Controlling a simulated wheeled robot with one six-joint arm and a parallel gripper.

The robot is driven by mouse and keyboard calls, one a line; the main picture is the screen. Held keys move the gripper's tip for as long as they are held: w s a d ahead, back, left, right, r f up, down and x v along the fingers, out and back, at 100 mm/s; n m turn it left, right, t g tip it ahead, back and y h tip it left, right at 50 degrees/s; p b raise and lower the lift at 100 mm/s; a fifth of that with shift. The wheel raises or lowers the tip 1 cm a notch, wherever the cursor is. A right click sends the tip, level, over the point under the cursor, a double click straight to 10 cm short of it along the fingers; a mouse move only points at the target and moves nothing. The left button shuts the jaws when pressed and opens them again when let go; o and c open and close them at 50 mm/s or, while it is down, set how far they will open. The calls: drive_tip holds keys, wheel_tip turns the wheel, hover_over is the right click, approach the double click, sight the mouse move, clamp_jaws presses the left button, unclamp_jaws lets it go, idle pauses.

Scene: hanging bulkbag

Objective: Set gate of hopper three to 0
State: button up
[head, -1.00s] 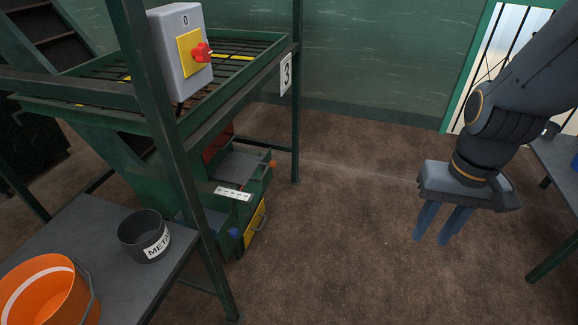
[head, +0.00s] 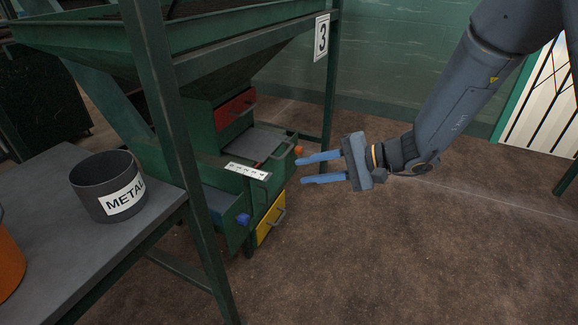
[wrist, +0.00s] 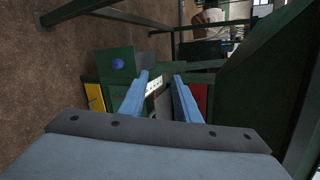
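The sign with a 3 (head: 321,37) hangs on the green frame of the hopper (head: 225,65). Below the hopper is a green outlet unit with a white marked scale strip (head: 246,171); its marks are too small to read. A grey plate (head: 250,146) with a handle lies behind the strip, and an orange knob (head: 298,149) is at its right end. My gripper (head: 300,170) is open and empty, level, pointing left at the unit's right side. In the wrist view the scale strip (wrist: 154,87) shows between the fingers of my gripper (wrist: 160,77).
A red drawer (head: 235,108) is above the plate, a yellow drawer (head: 271,220) below, and a blue knob (head: 243,220) at the front. A grey table (head: 70,240) at left holds a METAL bin (head: 108,185) and an orange bucket (head: 8,262). A green post stands before the unit. Floor at right is clear.

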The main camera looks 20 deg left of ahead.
drive_tip(key=w+a+f+m+t+y+b, duration=0.1)
drive_tip(key=w+a+f+t+y+b, duration=0.2)
drive_tip(key=w+a+f+b, duration=0.6)
drive_tip(key=m+t+y+b, duration=0.1)
drive_tip(key=m+t+b, duration=0.25)
drive_tip(key=t, duration=0.35)
approach(287, 150)
drive_tip(key=a, duration=0.2)
drive_tip(key=shift+n, duration=0.25)
drive_tip(key=shift+w+f+b+x, duration=0.15)
drive_tip(key=shift+b+x, duration=0.8)
drive_tip(key=shift+x, duration=1.05)
drive_tip(key=shift+w+f+b+x, duration=0.1)
drive_tip(key=shift+w+b+x, duration=0.2)
drive_tip(key=shift+b+x, duration=1.2)
drive_tip(key=shift+w+a+r+p, duration=0.1)
drive_tip(key=shift+w+a+p, duration=0.15)
drive_tip(key=shift+p, duration=0.35)
clamp_jaws()
